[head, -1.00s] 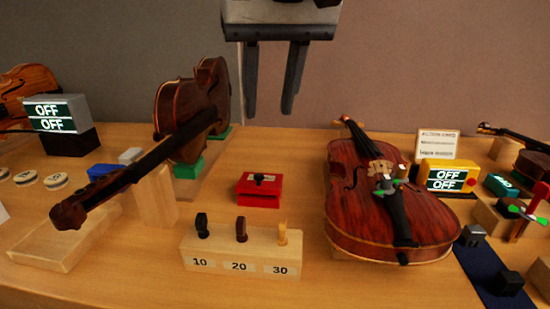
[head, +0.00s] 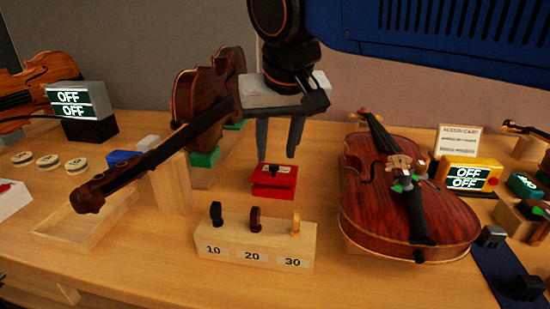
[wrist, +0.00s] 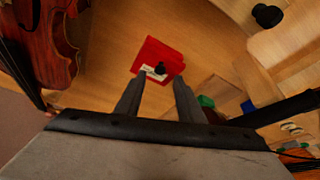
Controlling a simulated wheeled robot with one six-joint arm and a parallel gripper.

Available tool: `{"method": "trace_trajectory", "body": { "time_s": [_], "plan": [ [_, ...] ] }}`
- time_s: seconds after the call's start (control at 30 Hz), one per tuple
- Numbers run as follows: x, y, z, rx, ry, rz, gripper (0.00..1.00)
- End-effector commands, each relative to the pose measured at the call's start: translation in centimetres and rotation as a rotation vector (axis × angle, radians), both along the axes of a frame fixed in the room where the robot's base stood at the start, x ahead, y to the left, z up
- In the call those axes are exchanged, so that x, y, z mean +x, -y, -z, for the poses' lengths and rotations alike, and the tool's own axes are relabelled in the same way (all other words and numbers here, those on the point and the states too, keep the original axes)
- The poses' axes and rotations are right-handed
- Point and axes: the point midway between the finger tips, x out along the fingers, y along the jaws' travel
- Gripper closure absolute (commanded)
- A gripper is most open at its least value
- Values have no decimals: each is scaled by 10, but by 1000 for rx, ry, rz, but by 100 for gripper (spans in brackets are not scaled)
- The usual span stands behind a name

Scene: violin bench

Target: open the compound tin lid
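The red compound tin (head: 273,190) sits on the bench behind the numbered peg block. It has a small dark knob on its lid (head: 285,169), which appears to rest on the tin. My gripper (head: 277,152) points down just above the tin, with its two fingers apart and nothing between them. In the wrist view the tin (wrist: 168,52) lies beyond the fingertips of my gripper (wrist: 160,80), and the dark knob (wrist: 160,68) shows close to the gap between them. I cannot tell whether a finger touches the tin.
A peg block (head: 256,243) marked 10, 20 and 30 stands in front of the tin. A red violin (head: 400,200) lies to the right. A violin in a wooden cradle (head: 170,185), its neck sticking out forward, is to the left.

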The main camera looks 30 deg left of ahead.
Motion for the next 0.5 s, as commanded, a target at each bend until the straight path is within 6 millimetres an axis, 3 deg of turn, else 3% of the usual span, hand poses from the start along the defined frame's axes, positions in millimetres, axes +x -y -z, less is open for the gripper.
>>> {"method": "trace_trajectory", "body": {
  "time_s": [0.2, 0.5],
  "plan": [
    [8, -7, 26, 0, 0, 0, 65],
    [11, -10, 36, 1, 0, 0, 65]
  ]
}}
